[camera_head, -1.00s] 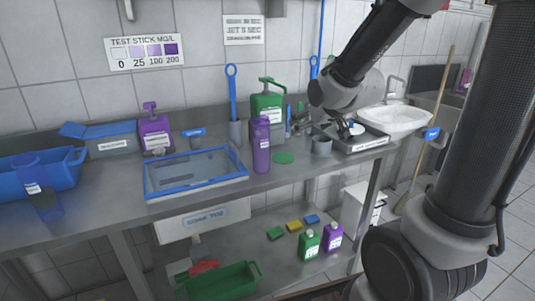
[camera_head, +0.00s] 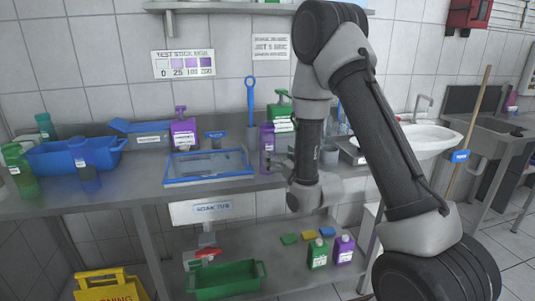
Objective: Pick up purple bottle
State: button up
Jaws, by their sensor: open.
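A tall purple bottle (camera_head: 267,142) stands upright on the steel counter (camera_head: 130,192), right of the blue-framed tray. My gripper (camera_head: 280,165) is partly hidden behind my own wrist, at counter height just right of the bottle's lower part. It is open, and nothing shows between its fingers. I cannot tell whether it touches the bottle. A purple pump bottle (camera_head: 183,134) stands behind the tray, and a purple jug (camera_head: 344,249) stands on the lower shelf.
The blue-framed tray (camera_head: 208,181) lies left of the tall bottle. A sink (camera_head: 425,140) is at the right.

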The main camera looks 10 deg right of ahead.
aim_at(271, 149)
jog(key=x, duration=0.4)
jog(key=r+x, duration=0.1)
jog(key=x, duration=0.2)
jog(key=shift+s+a, duration=0.1)
jog(key=shift+a, duration=0.15)
jog(key=c, duration=1.2)
